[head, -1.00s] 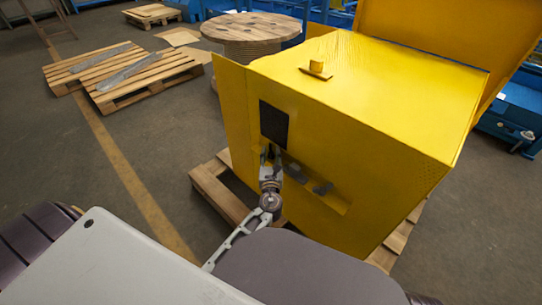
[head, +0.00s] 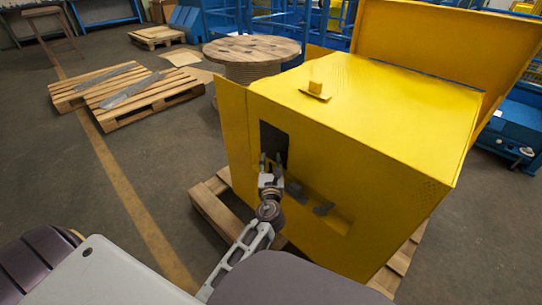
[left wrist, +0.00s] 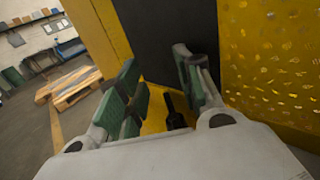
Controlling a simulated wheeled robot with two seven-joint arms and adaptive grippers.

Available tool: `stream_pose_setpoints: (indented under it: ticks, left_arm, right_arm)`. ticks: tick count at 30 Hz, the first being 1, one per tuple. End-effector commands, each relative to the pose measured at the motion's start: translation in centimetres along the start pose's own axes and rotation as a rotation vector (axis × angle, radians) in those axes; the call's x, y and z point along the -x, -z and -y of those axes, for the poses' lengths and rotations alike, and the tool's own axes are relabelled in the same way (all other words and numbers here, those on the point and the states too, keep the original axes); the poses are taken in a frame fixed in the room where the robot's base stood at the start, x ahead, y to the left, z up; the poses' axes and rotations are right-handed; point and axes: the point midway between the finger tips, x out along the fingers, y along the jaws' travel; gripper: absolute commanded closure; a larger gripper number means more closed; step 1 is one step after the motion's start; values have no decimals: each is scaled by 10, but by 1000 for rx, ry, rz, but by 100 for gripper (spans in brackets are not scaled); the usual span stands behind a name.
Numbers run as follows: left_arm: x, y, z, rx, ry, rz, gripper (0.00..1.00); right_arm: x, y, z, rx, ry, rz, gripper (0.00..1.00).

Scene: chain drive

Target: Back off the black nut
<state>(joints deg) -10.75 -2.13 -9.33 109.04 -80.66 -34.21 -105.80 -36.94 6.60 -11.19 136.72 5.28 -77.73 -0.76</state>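A yellow machine housing (head: 330,120) stands on a wooden pallet, with a dark square opening (head: 273,138) in its near face. My left gripper (head: 272,162) is in front of the lower part of this opening. In the left wrist view its two green-padded fingers (left wrist: 168,92) are apart, with nothing gripped. A slim black part (left wrist: 175,109) shows between and beyond the fingers, in front of a yellow surface. I cannot tell whether it is the black nut. No nut can be made out in the head view. My right gripper is not in view.
Below the opening, a recessed slot in the housing holds small grey parts (head: 323,208). A raised yellow lid (head: 450,40) stands at the back. Pallets (head: 125,95) and a wooden cable spool (head: 250,55) stand behind to the left.

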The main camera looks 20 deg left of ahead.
Motion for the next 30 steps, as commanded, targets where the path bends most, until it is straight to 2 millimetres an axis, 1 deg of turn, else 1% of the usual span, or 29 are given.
stream_pose_setpoints:
  ticks: [1,6,12,30]
  left_arm:
    - [0,-7,0,3,0,2,65]
    - [0,-23,0,3,0,2,65]
    - [0,-34,0,1,1,1,65]
    - [0,-36,1,16,2,0,65]
  right_arm:
    - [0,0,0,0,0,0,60]
    - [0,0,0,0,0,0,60]
    - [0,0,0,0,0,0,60]
    - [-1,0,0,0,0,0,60]
